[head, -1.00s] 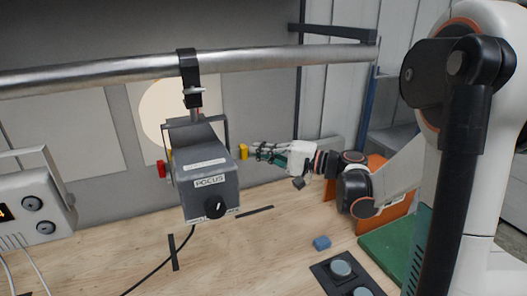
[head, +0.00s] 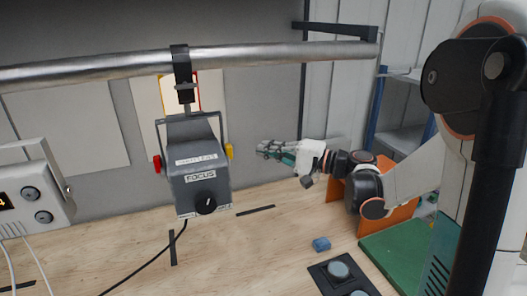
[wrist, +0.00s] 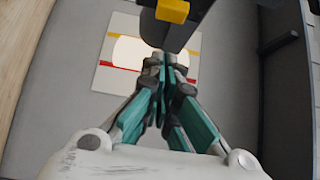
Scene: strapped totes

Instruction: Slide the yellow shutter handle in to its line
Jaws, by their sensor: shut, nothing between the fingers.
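The grey lamp (head: 200,165) hangs from the rail, with the yellow shutter handle (head: 229,151) close against its right side. The handle also shows at the top of the wrist view (wrist: 173,10), on a dark part of the lamp. My gripper (head: 262,149) is shut and empty, pointing left at the handle with a clear gap. Its closed fingers show in the wrist view (wrist: 165,65). The bright patch (wrist: 130,50) on the white panel lies between a yellow line (wrist: 125,24) and a red line (wrist: 118,67). The fingers and lamp hide part of the patch.
A red handle (head: 157,164) is on the lamp's left side. The metal rail (head: 270,55) runs overhead. A control box (head: 30,195) stands at left. A small blue block (head: 321,244) and a dark button panel (head: 345,275) lie on the wooden table (head: 120,235).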

